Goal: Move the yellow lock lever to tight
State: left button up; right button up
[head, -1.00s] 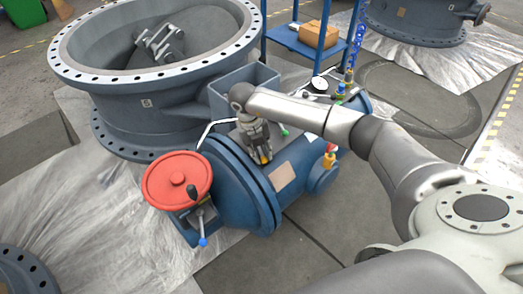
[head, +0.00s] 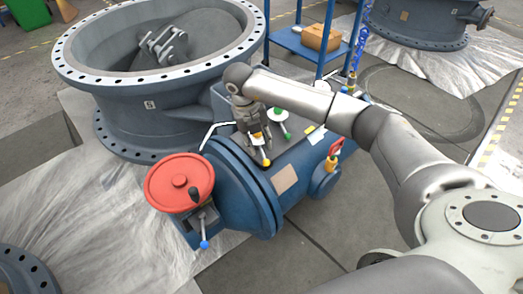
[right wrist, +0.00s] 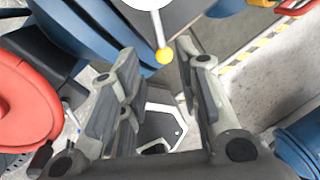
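The yellow lock lever (head: 262,150) is a thin pale rod with a yellow ball end, on top of the blue valve body, pointing toward the front. In the right wrist view its yellow ball (right wrist: 163,56) appears between the tips of my right gripper (right wrist: 157,62), with a gap to both fingers. The fingers are spread and hold nothing. In the head view my right gripper (head: 253,127) is at the lever's far end and partly hides its mount. My left gripper is not in view. I see no readable tight mark.
A green lever (head: 281,114) is close to the right of my right gripper. A red handwheel (head: 178,183) and a blue-tipped lever (head: 204,243) are at the valve's front left. A red-handled yellow fitting (head: 333,156) is at the right. A large flanged valve (head: 150,110) stands behind.

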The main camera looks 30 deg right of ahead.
jog(key=r, duration=0.2)
jog(key=a+r, duration=0.1)
jog(key=r, duration=0.2)
jog(key=shift+w+r, duration=0.15)
jog(key=shift+r, duration=0.1)
